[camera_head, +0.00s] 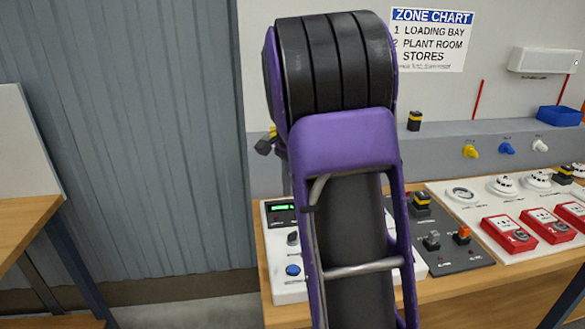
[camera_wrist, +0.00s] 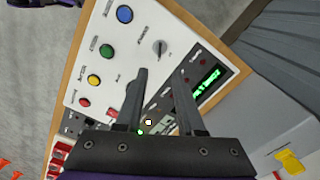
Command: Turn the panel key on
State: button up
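The panel (camera_wrist: 85,60) is a white box with a dark strip that holds a lit green display (camera_wrist: 206,83). It also shows in the head view (camera_head: 285,285), partly hidden behind my arm. A dark knob that looks like the panel key (camera_wrist: 160,47) stands on the white face; its on/off markings are too small to read. A dark knob also shows beside my arm in the head view (camera_head: 293,238). My gripper (camera_wrist: 162,75) is open and empty, its fingers pointing toward the knob, which appears just beyond the fingertips. Contact cannot be told.
Blue (camera_wrist: 124,14), green (camera_wrist: 106,51), yellow (camera_wrist: 93,80) and red (camera_wrist: 84,101) buttons line the panel. Red call points (camera_head: 508,233) and a dark switch plate (camera_head: 460,258) lie to its right on the wooden bench. A blue tray (camera_head: 560,116) sits on the ledge behind.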

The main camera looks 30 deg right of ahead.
notch_tip(320, 180, up, 5)
jog(key=shift+r, duration=0.2)
dwell(0.6)
